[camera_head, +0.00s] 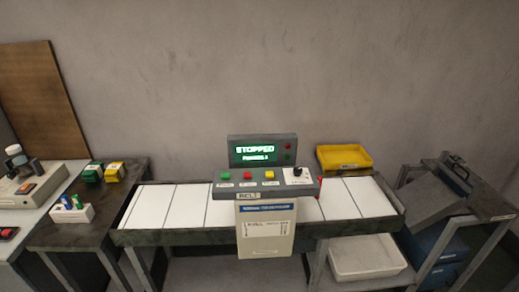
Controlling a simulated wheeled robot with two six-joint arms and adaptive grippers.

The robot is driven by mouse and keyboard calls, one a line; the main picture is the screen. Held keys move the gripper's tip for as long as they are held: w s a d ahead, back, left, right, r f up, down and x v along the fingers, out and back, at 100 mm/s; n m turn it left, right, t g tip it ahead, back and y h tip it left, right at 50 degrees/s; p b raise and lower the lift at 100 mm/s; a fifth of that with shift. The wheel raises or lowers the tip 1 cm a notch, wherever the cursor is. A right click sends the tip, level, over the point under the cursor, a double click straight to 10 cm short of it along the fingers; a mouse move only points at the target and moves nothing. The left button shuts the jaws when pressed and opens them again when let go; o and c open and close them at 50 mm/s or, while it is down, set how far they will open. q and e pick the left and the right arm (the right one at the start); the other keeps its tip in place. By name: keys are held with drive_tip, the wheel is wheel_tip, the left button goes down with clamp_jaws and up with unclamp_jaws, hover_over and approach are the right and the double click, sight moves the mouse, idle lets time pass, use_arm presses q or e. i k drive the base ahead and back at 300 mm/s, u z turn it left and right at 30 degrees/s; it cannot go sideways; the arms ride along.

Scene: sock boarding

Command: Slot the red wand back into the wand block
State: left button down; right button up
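A white block (72,214) stands on the dark side table at the left, with blue and green pieces upright in it. It looks like the wand block; its slots are too small to make out. I cannot pick out a red wand for certain. A small dark item with a red top (8,233) lies at the left edge on the pale table, and I cannot tell what it is. Neither of my grippers is in view.
A green box (92,172) and a yellow box (115,170) sit behind the block. A panelled conveyor (160,207) with a control console (266,183) reading STOPPED fills the middle. A yellow tray (344,157) and a cart (450,215) are at the right.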

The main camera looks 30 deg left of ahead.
sight(59, 214)
drive_tip(key=u, duration=0.55)
drive_tip(key=k, duration=1.3)
drive_tip(key=z, duration=0.25)
drive_tip(key=i, duration=1.75)
drive_tip(key=u, duration=2.45)
